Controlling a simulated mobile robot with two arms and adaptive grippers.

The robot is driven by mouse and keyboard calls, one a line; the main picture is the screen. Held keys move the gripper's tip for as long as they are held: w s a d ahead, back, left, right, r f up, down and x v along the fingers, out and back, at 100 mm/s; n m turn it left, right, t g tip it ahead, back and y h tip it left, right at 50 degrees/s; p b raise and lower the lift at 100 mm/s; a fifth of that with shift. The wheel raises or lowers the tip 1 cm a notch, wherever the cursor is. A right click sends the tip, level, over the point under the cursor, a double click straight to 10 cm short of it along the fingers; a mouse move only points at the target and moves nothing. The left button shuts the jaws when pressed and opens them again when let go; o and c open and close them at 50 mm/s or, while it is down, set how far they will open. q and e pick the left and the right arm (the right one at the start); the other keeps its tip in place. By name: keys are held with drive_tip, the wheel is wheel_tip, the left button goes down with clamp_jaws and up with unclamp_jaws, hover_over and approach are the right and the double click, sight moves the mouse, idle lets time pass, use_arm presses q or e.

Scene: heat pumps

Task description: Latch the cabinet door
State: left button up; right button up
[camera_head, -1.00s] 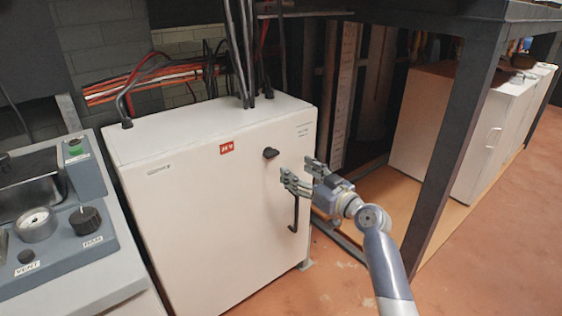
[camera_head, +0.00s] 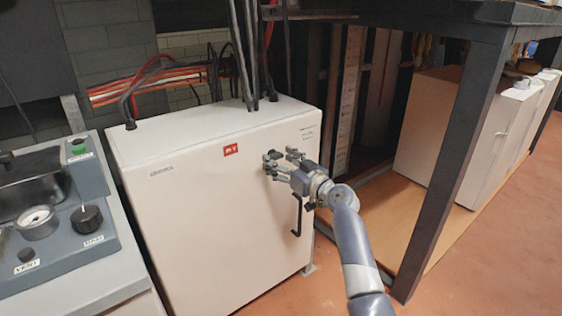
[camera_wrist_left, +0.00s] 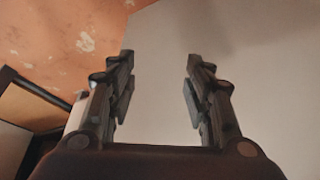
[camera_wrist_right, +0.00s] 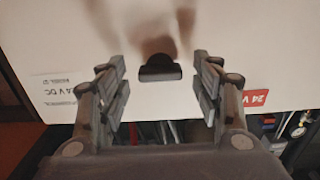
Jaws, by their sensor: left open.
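The white cabinet (camera_head: 215,215) stands in the middle of the head view, its door looking closed against the body. The dark latch knob (camera_wrist_right: 160,68) sits high on the door; in the right wrist view it lies between and just beyond the open fingers. My right gripper (camera_head: 279,157) is open at the knob and partly hides it in the head view; I cannot tell whether it touches. A black door handle (camera_head: 297,215) hangs below the right gripper. My left gripper (camera_wrist_left: 160,75) is open and empty in its wrist view, facing a pale surface; it is not in the head view.
A grey control console (camera_head: 60,220) with knobs and a gauge stands close at the left. Black cables (camera_head: 243,55) run down to the cabinet top. A dark table frame (camera_head: 455,150) stands at the right. Open floor (camera_head: 480,270) lies at the lower right.

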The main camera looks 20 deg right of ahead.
drive_tip(key=c, duration=0.9)
drive_tip(key=shift+c, duration=0.2)
use_arm(q)
drive_tip(key=shift+s, duration=0.1)
use_arm(e)
drive_tip(key=shift+m, duration=0.3)
drive_tip(key=shift+m+p, duration=0.3)
drive_tip(key=shift+m, duration=0.9)
drive_tip(key=m+p, duration=0.2)
drive_tip(key=m, duration=0.4)
drive_tip(key=shift+m, duration=0.7)
drive_tip(key=m+p, duration=0.2)
drive_tip(key=m, duration=0.4)
drive_tip(key=shift+p, duration=0.4)
use_arm(q)
wheel_tip(320, 180, down, 11)
drive_tip(key=g, duration=0.1)
drive_tip(key=shift+s+g, duration=0.15)
drive_tip(key=shift+g, duration=0.15)
use_arm(e)
drive_tip(key=shift+m, duration=0.9)
